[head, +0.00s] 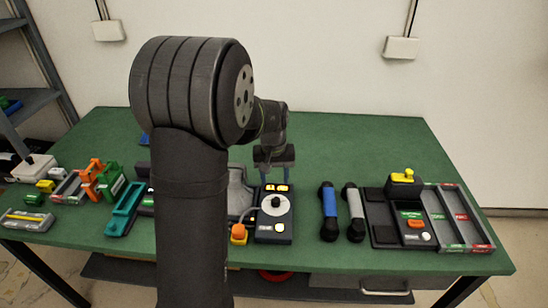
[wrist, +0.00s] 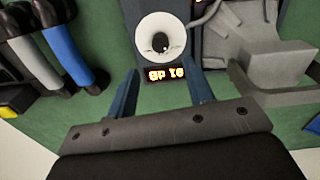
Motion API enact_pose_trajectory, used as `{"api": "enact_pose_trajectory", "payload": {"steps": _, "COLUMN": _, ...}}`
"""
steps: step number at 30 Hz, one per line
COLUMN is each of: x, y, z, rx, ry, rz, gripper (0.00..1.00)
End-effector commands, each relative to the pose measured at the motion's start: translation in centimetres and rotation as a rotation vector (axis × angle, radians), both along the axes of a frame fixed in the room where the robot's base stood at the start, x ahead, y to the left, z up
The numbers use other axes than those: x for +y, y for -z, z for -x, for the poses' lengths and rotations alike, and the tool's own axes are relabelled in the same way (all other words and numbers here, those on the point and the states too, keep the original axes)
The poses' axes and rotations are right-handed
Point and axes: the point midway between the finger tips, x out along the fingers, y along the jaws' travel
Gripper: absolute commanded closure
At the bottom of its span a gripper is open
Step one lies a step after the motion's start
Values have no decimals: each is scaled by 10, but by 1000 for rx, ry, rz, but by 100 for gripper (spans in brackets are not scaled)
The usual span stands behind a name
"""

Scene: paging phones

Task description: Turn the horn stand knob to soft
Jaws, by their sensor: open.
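A dark box (head: 274,228) with a lit orange display (head: 277,187) stands near the table's front. On it is a round white dial (head: 285,208) with a small dark knob (head: 276,202) at its centre. I see no readable label marking it as the horn stand, and the soft mark cannot be made out. The wrist view shows the dial (wrist: 150,31), the knob (wrist: 160,42) and the display (wrist: 165,73) beyond my fingers. My gripper (head: 274,179) is open and empty, pointing down above the display end of the box, apart from the knob.
An orange block (head: 239,234) with a grey curved piece sits left of the box. A blue handset (head: 329,211) and a grey handset (head: 352,212) lie to its right. A tray (head: 462,240) and a yellow-topped unit (head: 403,183) stand farther right. The table's back (head: 350,135) is clear.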

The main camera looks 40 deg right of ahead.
Motion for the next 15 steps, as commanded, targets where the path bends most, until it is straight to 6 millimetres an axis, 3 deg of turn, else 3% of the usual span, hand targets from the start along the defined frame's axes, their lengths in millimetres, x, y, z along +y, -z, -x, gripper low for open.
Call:
{"api": "enact_pose_trajectory", "payload": {"steps": 3, "x": 0, "y": -30, "z": -1, "rx": -3, "ry": 0, "rz": 4, "gripper": 52}}
{"api": "enact_pose_trajectory", "payload": {"steps": 7, "x": 1, "y": -55, "z": -1, "rx": -2, "ry": 0, "rz": 3, "gripper": 52}}
{"api": "enact_pose_trajectory", "payload": {"steps": 15, "x": 2, "y": -80, "z": -2, "rx": 0, "ry": 0, "rz": 0, "gripper": 52}}
